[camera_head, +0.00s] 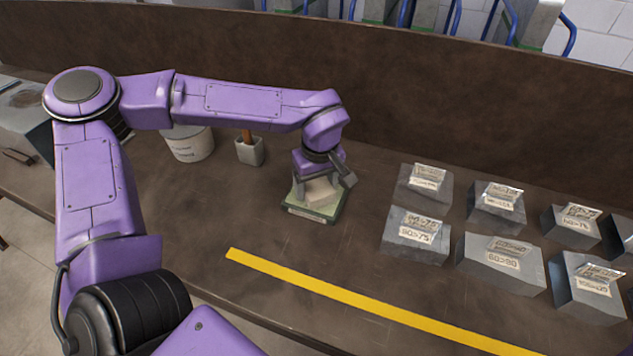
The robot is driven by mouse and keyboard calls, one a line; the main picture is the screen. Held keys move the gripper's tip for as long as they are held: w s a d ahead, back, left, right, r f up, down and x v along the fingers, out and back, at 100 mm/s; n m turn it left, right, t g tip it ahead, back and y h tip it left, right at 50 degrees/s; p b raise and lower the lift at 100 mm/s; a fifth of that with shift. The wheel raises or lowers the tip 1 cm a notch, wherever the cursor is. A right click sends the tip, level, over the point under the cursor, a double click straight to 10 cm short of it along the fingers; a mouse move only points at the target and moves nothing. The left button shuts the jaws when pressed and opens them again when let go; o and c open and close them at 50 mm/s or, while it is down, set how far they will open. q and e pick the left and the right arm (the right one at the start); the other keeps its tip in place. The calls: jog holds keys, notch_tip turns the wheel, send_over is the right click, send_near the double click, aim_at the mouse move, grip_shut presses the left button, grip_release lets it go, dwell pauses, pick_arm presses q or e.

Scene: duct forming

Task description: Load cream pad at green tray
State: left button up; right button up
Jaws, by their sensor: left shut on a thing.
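The green tray (330,213) sits on the brown bench near the middle of the view. The cream pad (321,194) is over the tray, between the fingers of my left gripper (323,186). My left gripper points down and is shut on the pad. The pad's underside is hidden, so I cannot tell whether it rests on the tray or is held just above it. My right gripper is not in view.
Several grey labelled blocks (502,262) stand in rows on the right of the bench. A white bucket (190,145) and a small grey holder (250,152) stand behind my left arm. A yellow stripe (370,303) crosses the front. The bench between tray and stripe is clear.

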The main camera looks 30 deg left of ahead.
aim_at(316, 184)
pick_arm(q)
jog(key=shift+f+p, duration=0.1)
jog(key=shift+p, duration=0.35)
dwell(1.2)
notch_tip(316, 184, up, 7)
jog(key=p, duration=0.9)
jog(key=shift+r+p, duration=0.2)
jog(key=shift+p, duration=0.1)
jog(key=shift+f, duration=0.1)
dwell(0.3)
